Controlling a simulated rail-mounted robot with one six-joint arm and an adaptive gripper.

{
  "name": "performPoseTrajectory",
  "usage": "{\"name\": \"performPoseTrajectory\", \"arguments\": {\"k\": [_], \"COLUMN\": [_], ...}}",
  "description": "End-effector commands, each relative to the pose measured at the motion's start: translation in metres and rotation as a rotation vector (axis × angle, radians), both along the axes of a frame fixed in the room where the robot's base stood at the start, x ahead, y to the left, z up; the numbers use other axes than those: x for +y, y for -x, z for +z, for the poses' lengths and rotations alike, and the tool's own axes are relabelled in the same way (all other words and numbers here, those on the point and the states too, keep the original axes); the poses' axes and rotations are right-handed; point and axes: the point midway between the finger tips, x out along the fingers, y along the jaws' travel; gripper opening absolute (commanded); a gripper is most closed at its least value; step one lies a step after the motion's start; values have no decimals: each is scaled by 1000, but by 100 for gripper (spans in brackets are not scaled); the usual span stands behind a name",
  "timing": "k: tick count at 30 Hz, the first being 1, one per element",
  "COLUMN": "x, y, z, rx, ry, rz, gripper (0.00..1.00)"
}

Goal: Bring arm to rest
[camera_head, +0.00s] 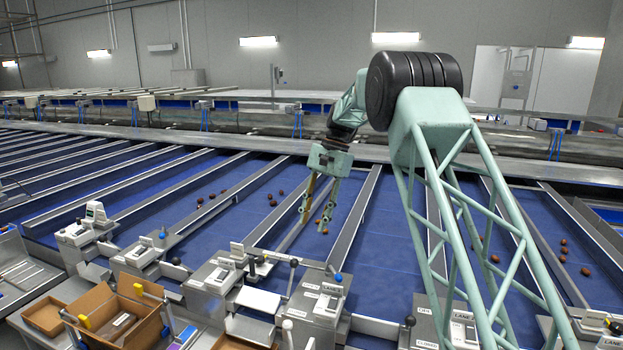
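My arm reaches up from the lower right, bends at a black joint, and ends in my gripper (315,212) at the middle of the view. The gripper points down above the blue sorting lanes (370,235). Its two fingers stand apart, with blue belt showing between them, and I see nothing held there. Several brown dates (272,198) lie on the belt behind and to the left of it. More dates (587,271) lie in a lane at the right.
Metal lane dividers (357,217) run between the belts. Grey lane stations (317,300) with levers and labels line the near edge. An open cardboard box (110,315) stands at the lower left. A long rail (220,138) crosses behind the lanes.

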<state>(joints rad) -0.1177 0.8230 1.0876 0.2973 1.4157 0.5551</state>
Motion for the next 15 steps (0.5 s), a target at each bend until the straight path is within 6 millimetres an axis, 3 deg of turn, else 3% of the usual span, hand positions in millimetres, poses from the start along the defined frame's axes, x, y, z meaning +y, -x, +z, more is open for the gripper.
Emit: {"name": "performPoseTrajectory", "arguments": {"k": [15], "x": [-31], "y": [55], "z": [56], "rx": [-83], "ry": [22], "rz": [46], "gripper": [31]}}
